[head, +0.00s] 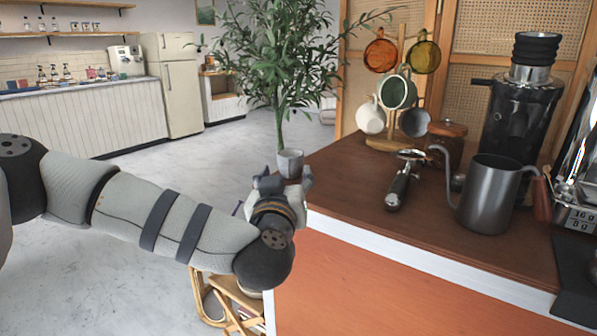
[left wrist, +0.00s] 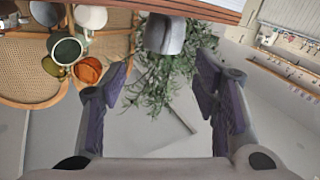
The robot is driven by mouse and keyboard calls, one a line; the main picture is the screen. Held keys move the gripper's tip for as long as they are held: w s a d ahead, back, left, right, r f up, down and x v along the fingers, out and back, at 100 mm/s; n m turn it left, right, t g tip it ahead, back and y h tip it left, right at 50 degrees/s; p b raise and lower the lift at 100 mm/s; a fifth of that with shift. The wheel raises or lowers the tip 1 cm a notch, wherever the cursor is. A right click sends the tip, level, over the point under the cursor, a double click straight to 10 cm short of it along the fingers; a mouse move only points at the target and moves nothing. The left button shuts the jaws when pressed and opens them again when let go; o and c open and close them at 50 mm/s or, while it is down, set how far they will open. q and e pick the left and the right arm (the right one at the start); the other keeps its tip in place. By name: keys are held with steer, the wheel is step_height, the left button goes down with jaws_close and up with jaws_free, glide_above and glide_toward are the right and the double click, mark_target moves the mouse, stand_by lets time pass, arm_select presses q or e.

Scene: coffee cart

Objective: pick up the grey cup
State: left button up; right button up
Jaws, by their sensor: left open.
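The grey cup (head: 290,162) stands upright at the far left corner of the brown cart top. It also shows in the left wrist view (left wrist: 165,34), at the top middle, upside down and just past the fingertips. My left gripper (head: 279,184) is at the cart's left edge, right in front of the cup, and hides its lower part in the head view. In the left wrist view its purple-padded fingers (left wrist: 164,68) are wide apart with nothing between them. The cup lies in line with the gap. My right gripper is not in view.
A mug rack (head: 388,143) with several hanging mugs stands at the back of the cart top (head: 340,180). A portafilter (head: 400,183), a gooseneck kettle (head: 490,195) and a grinder (head: 520,110) stand to the right. A plant (head: 283,60) rises behind the cup.

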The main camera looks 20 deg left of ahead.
mark_target(288, 165)
arm_select(q)
steer(key=w, duration=0.2)
steer(key=w+a, duration=0.1)
steer(key=w, duration=0.3)
steer(key=shift+w+a+f+b, duration=0.1)
steer(key=shift+w+a+b, duration=0.25)
steer(key=shift+w, duration=0.05)
steer(key=shift+s, duration=0.1)
jaws_close()
